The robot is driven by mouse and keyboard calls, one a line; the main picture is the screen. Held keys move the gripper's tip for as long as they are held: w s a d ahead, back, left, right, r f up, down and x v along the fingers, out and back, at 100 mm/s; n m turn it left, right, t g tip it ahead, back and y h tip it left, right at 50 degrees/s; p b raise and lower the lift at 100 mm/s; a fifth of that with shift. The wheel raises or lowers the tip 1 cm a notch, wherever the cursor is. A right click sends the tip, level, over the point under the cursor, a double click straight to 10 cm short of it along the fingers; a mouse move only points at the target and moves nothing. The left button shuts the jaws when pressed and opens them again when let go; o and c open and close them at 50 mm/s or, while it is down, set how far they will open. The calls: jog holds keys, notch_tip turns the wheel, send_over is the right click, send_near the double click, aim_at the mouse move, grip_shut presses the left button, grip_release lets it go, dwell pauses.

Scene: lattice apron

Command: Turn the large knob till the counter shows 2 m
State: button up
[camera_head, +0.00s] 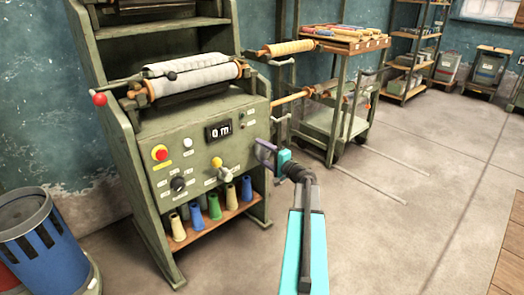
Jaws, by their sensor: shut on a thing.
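The green winding machine has a sloped front panel (205,155). Its counter (219,131) reads 0 m. My gripper (264,150), with purplish fingers, reaches the right edge of the panel, right of and slightly below the counter. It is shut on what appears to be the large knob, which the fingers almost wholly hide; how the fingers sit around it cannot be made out. My arm comes in from the lower right. A smaller black knob (178,183) sits at the panel's lower left, apart from my gripper.
A red button (160,152) and a yellow-tipped lever (217,163) are on the panel. Coloured cones (214,206) stand on the shelf below. A blue bin (48,245) is at left, a trolley (345,120) behind. The floor at right is clear.

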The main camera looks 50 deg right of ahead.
jog(key=m, duration=0.1)
jog(key=m+p, duration=0.2)
jog(key=shift+r+m, duration=0.25)
jog(key=shift+m, duration=0.15)
jog(key=m+p, duration=0.3)
jog(key=shift+d+m, duration=0.1)
jog(key=shift+m, duration=0.2)
jog(key=m+p, duration=0.4)
jog(key=shift+r+m, duration=0.1)
jog(key=shift+m, duration=0.3)
jog(key=shift+m+p, duration=0.55)
jog(key=shift+m, duration=0.05)
jog(key=o, duration=1.1)
jog(key=shift+c, duration=0.2)
jog(key=shift+s, duration=0.1)
jog(key=s, duration=1.3)
jog(key=shift+s+a+p, duration=0.35)
jog(key=shift+a+p, duration=0.05)
jog(key=shift+a, duration=0.05)
